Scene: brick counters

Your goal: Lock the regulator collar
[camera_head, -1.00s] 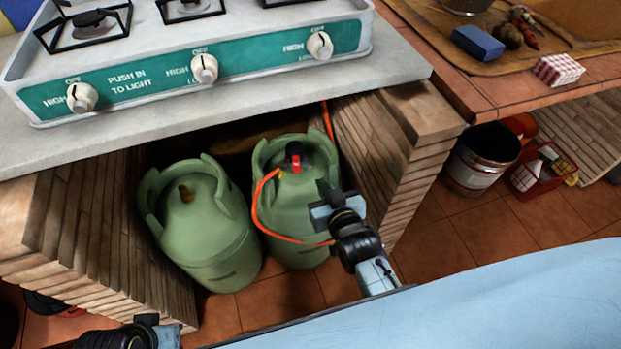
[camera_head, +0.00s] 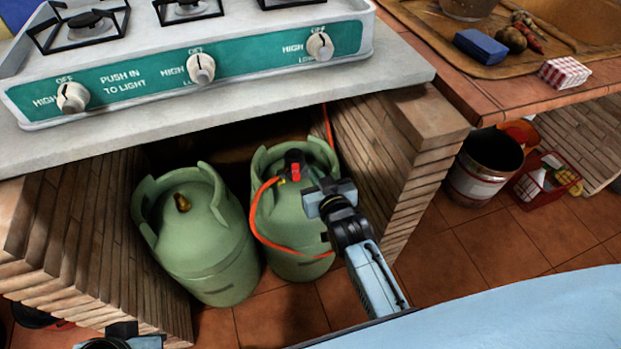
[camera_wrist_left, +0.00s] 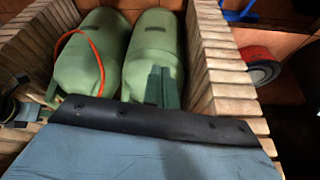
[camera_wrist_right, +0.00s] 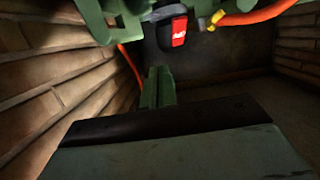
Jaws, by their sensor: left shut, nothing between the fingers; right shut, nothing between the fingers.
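The regulator (camera_head: 294,166), black with a red switch, sits on top of the right green gas cylinder (camera_head: 285,225). An orange hose (camera_head: 256,215) runs from it. In the right wrist view the regulator (camera_wrist_right: 172,30) is at the top, its red switch facing the camera; I cannot make out the collar or its state. My right gripper (camera_head: 322,186) is shut and empty, just right of the regulator in the head view; its fingers (camera_wrist_right: 158,85) show below and apart from it. My left gripper (camera_wrist_left: 165,85) is shut and empty, low at the left, with the cylinders beyond it.
A second green cylinder (camera_head: 205,245) stands on the left, without a hose. Brick walls (camera_head: 395,165) flank the bay, and the counter with the stove (camera_head: 190,80) overhangs it. A bucket (camera_head: 484,170) and red crate (camera_head: 545,185) stand to the right on the tiled floor.

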